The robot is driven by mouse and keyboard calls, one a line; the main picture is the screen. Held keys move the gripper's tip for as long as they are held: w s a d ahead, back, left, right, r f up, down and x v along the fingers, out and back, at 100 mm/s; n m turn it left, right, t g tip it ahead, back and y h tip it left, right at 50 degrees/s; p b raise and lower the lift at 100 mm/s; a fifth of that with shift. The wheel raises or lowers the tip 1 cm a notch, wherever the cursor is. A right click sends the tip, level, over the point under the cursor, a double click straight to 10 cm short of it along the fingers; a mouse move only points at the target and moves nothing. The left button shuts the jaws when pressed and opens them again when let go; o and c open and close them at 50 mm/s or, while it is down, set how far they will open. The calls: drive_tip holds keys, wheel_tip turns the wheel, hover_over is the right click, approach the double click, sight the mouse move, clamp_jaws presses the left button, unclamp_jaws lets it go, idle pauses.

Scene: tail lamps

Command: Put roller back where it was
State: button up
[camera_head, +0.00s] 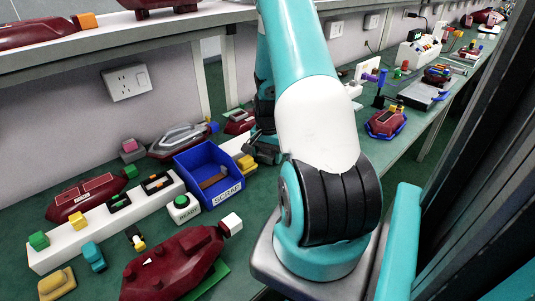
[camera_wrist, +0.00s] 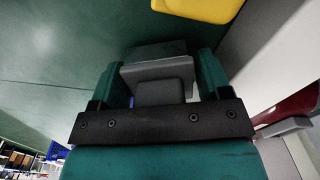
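My gripper (camera_wrist: 160,75) shows in the wrist view with two teal fingers set apart. A dark grey stepped block (camera_wrist: 160,92) fills most of the space between them. I cannot tell whether it is gripped, or whether it is the roller. In the head view my gripper (camera_head: 262,150) is low over the bench, right of the blue SCRAP bin, and mostly hidden by my arm. A small black and yellow piece (camera_head: 135,237) lies in front of the white rack. No roller can be made out with certainty.
The blue SCRAP bin (camera_head: 208,178) and green READY button (camera_head: 182,207) stand left of my gripper. A yellow block (camera_head: 245,162) is close beside it. A white rack (camera_head: 105,222) holds small coloured parts. Dark red lamps (camera_head: 175,263) lie around. Green bench shows between things.

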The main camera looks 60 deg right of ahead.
drive_tip(key=shift+s+a+f, duration=0.15)
drive_tip(key=shift+s+f, duration=0.1)
drive_tip(key=shift+f, duration=0.25)
drive_tip(key=r, duration=1.3)
drive_tip(key=shift+w+r+p, duration=0.2)
drive_tip(key=shift+r+p, duration=0.05)
drive_tip(key=shift+p, duration=0.15)
drive_tip(key=w+a+r+n+y, duration=0.1)
drive_tip(key=w+a+r+n, duration=0.2)
drive_tip(key=a, duration=0.6)
drive_tip(key=w+a+r+n+t, duration=0.1)
drive_tip(key=a+r+n, duration=0.35)
drive_tip(key=a, duration=0.45)
drive_tip(key=w+a+r+n+y, duration=0.1)
drive_tip(key=w+a+r+n, duration=0.15)
drive_tip(key=a+n, duration=0.45)
drive_tip(key=s+a+r+n+y, duration=0.1)
drive_tip(key=s+a+n, duration=0.4)
drive_tip(key=a, duration=0.5)
drive_tip(key=s+a+r+n+g+y, duration=0.1)
drive_tip(key=s+a+r+n, duration=0.3)
drive_tip(key=s+a, duration=0.6)
drive_tip(key=shift+s+a+n, duration=0.25)
drive_tip(key=shift+a+n, duration=0.05)
drive_tip(key=shift+n, duration=0.05)
